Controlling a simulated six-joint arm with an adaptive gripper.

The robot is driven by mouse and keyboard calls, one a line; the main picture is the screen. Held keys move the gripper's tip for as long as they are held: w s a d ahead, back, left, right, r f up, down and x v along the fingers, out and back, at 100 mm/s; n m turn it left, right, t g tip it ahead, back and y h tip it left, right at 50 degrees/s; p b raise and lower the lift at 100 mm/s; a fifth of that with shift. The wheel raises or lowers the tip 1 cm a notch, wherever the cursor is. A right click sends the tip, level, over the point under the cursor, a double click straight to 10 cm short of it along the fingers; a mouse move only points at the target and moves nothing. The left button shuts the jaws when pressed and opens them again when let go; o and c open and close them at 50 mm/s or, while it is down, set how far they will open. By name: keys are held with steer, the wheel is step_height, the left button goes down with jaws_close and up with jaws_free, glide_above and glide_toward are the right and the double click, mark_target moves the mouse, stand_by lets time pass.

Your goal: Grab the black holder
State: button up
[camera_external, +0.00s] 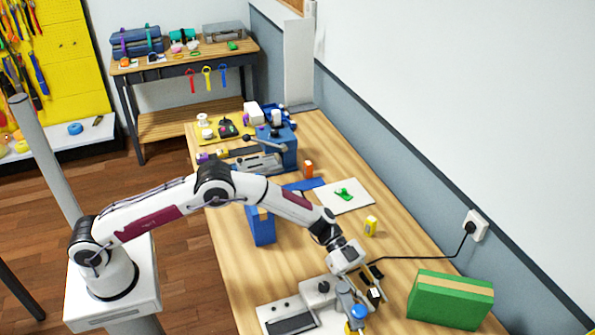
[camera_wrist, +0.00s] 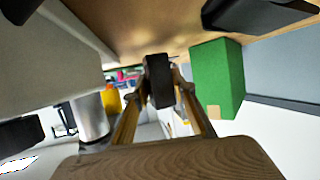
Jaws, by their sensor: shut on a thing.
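My gripper (camera_external: 373,292) is low over the front of the wooden bench, beside the white-and-grey device. In the wrist view its two fingers (camera_wrist: 160,100) reach forward and are shut on a small black piece, the black holder (camera_wrist: 158,78). In the external view the fingers and wrist largely hide the holder, so its full shape cannot be told there. Whether it still touches anything behind it is unclear.
A green box with a tan band (camera_external: 450,299) stands close to the right of my gripper; it also shows in the wrist view (camera_wrist: 217,75). The white-and-grey device (camera_external: 292,315) is at left. A yellow block (camera_external: 371,226) and a black cable to a wall socket (camera_external: 476,225) lie behind.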

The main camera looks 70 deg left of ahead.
mark_target(375, 293)
step_height(375, 293, up, 8)
steer(key=shift+r, duration=0.25)
steer(key=shift+c, duration=0.2)
stand_by(0.5)
